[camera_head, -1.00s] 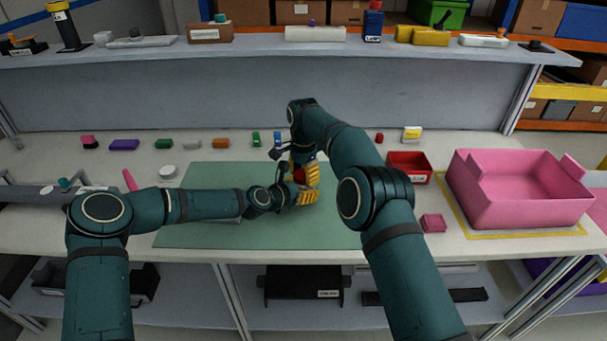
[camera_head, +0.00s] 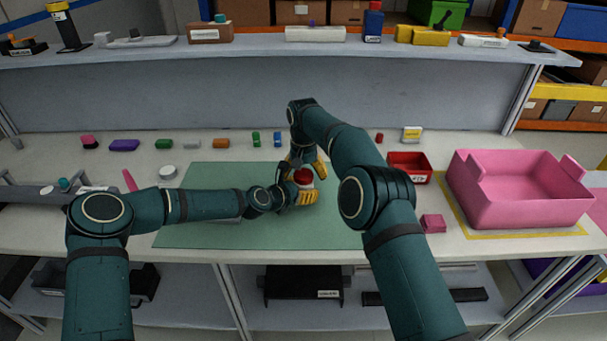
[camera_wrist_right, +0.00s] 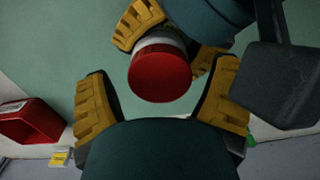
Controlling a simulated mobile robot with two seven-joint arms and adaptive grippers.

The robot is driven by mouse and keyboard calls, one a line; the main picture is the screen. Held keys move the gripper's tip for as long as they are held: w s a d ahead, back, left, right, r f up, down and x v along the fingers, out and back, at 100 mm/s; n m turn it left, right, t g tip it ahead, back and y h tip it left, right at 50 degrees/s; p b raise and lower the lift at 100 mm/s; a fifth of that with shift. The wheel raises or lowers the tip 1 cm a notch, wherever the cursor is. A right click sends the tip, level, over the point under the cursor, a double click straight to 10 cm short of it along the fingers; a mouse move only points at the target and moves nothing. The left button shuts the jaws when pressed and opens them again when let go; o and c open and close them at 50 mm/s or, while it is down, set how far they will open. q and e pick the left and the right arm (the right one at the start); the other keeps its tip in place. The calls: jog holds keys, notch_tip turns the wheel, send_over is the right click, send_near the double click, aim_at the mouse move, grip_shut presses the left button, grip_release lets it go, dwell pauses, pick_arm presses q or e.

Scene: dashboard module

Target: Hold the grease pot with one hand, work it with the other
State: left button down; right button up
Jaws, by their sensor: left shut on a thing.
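The grease pot (camera_head: 301,179) has a red top and a pale body. It stands above the green mat (camera_head: 190,231) in the head view. My left gripper (camera_head: 304,196) is shut around its body. In the right wrist view the pot's round red lid (camera_wrist_right: 160,76) faces the camera, with a white band below it and yellow left fingers beside it. My right gripper (camera_wrist_right: 166,98) is open, its two yellow fingers spread on either side of the lid and apart from it. In the head view the right gripper (camera_head: 307,168) is just above and behind the pot.
A red bin (camera_head: 409,165) and a large pink crate (camera_head: 518,192) stand to the right. A small pink box (camera_head: 433,223) lies near the mat. Several small coloured blocks line the back of the table. A shelf (camera_head: 270,47) runs above it.

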jog(key=shift+r, duration=2.25)
jog(key=m, duration=0.1)
jog(key=r+m, duration=0.1)
jog(key=m, duration=0.1)
jog(key=r+m, duration=0.1)
jog(key=m, duration=0.1)
jog(key=shift+w+d, duration=0.1)
jog(key=shift+d, duration=0.2)
jog(key=m, duration=0.1)
jog(key=r+m, duration=0.1)
jog(key=m, duration=0.1)
jog(key=shift+a+r+m, duration=0.2)
jog(key=shift+a+m, duration=0.1)
jog(key=shift+f, duration=3.95)
jog(key=c, duration=1.3)
jog(key=n, duration=0.6)
jog(key=shift+n, duration=0.4)
